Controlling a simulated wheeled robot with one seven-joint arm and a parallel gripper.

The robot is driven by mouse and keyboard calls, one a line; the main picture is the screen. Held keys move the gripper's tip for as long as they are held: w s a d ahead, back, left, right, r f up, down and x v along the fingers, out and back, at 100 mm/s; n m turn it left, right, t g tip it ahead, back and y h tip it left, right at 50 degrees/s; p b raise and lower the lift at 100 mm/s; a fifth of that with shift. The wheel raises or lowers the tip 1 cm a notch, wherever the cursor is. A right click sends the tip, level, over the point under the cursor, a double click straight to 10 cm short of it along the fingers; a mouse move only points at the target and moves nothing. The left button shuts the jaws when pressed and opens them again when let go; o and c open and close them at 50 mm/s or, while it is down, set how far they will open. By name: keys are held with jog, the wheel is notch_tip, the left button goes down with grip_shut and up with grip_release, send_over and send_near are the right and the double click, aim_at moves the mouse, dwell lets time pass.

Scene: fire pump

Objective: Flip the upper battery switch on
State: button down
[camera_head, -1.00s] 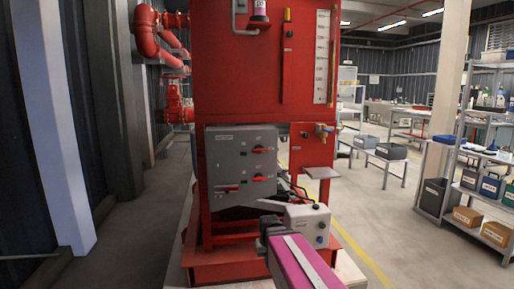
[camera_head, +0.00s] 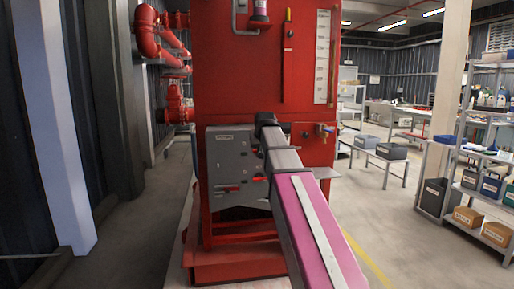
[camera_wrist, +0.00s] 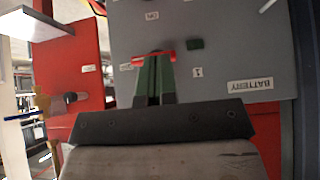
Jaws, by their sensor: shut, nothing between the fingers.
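The grey battery panel (camera_head: 232,142) is on the front of the red pump cabinet; in the wrist view its BATTERY label (camera_wrist: 250,85) appears upside down. The upper switch's red handle (camera_wrist: 135,62) lies roughly crosswise in the wrist view, right at my fingertips. My gripper (camera_wrist: 153,60) is shut and empty, its green fingers pointing at the panel. Contact with the handle cannot be told for sure. The lower red switch (camera_head: 259,179) and another red handle (camera_head: 230,188) show below.
A brass valve (camera_head: 324,130) and a small grey shelf (camera_head: 326,173) stick out right of the panel; the valve also shows at left in the wrist view (camera_wrist: 42,103). Red pipes (camera_head: 160,45) stand behind on the left. The floor left of the cabinet is clear.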

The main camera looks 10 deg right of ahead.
notch_tip(320, 180, up, 10)
jog(key=t, duration=0.1)
jog(key=shift+w, duration=0.45)
jog(key=s+f+x, duration=0.1)
jog(key=x, duration=1.1)
jog(key=shift+f, duration=0.7)
